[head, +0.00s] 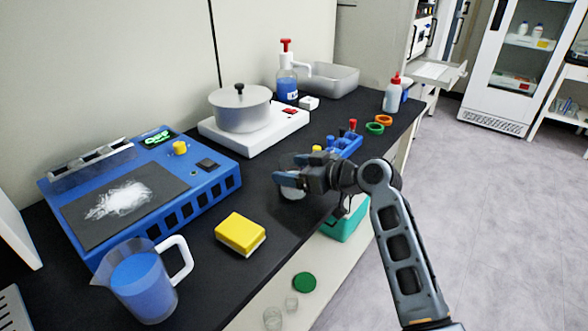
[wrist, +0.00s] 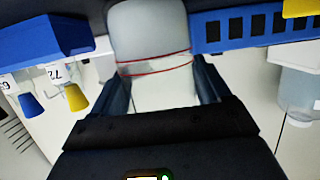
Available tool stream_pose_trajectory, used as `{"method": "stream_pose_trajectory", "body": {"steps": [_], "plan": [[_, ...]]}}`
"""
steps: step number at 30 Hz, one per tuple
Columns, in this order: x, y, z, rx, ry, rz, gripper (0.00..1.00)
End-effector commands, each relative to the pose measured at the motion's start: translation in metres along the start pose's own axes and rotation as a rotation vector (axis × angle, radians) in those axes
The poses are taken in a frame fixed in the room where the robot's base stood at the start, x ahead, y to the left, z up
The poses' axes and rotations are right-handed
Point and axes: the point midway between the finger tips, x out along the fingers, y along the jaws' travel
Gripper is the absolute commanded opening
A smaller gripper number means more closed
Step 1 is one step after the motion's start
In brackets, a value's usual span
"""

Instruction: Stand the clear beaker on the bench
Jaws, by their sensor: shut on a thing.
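My gripper (head: 287,172) is over the dark bench (head: 213,278), between the blue device and the bench's front edge. It is shut on the clear beaker, a pale see-through cylinder with thin red lines, which shows between the fingers in the wrist view (wrist: 148,48). In the head view only a small whitish part of the beaker (head: 293,193) shows below the fingers; the rest is hidden. I cannot tell whether its base touches the bench.
A yellow sponge (head: 240,233) and a jug of blue liquid (head: 143,283) stand nearer. A blue rack (head: 346,144) is just behind my gripper. A hotplate with a pot (head: 240,108) stands at the back. A teal bin (head: 345,222) is below the edge.

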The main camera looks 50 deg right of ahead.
Motion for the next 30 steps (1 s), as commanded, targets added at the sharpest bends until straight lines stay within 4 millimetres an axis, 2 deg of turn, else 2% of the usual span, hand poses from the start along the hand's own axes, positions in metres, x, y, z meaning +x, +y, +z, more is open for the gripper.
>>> {"method": "stream_pose_trajectory", "body": {"steps": [7,8,14,24,26,30], "plan": [[0.001,0.000,0.004,0.000,0.001,0.000,0.37],[0.001,0.000,0.003,0.000,0.000,0.000,0.79],[0.001,0.000,0.002,0.000,0.000,0.000,0.99],[-0.001,0.000,-0.003,0.000,0.000,0.000,1.00],[-0.007,0.001,0.000,0.001,-0.001,0.002,1.00],[-0.031,0.001,0.001,0.001,0.000,0.003,1.00]]}}
